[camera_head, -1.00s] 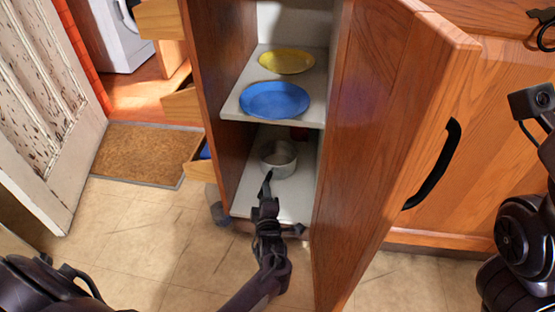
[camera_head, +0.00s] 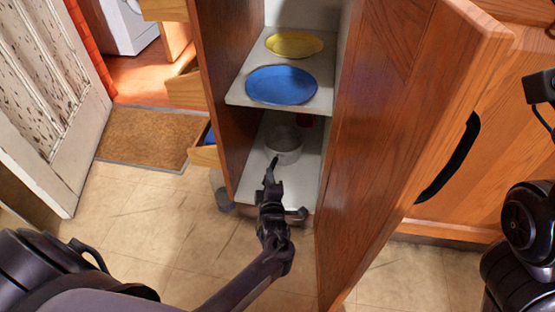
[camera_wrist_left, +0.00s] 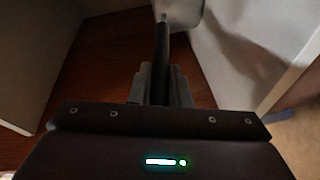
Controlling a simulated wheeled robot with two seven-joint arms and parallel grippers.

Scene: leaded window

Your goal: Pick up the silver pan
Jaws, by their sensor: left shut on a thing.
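The silver pan (camera_head: 284,146) sits on the lower shelf of the open cabinet, upright, with its dark handle pointing towards me. My left gripper (camera_head: 270,184) reaches in at the front of this shelf and is shut on the pan's handle. In the left wrist view the dark handle (camera_wrist_left: 161,52) runs up from between the jaws (camera_wrist_left: 160,85).
The cabinet's upper shelf (camera_head: 248,92) holds a blue plate (camera_head: 281,85) and a yellow plate (camera_head: 294,44). The open wooden door (camera_head: 385,130) stands close on the right of my left arm. Open drawers (camera_head: 203,155) stick out left of the cabinet. The tiled floor in front is clear.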

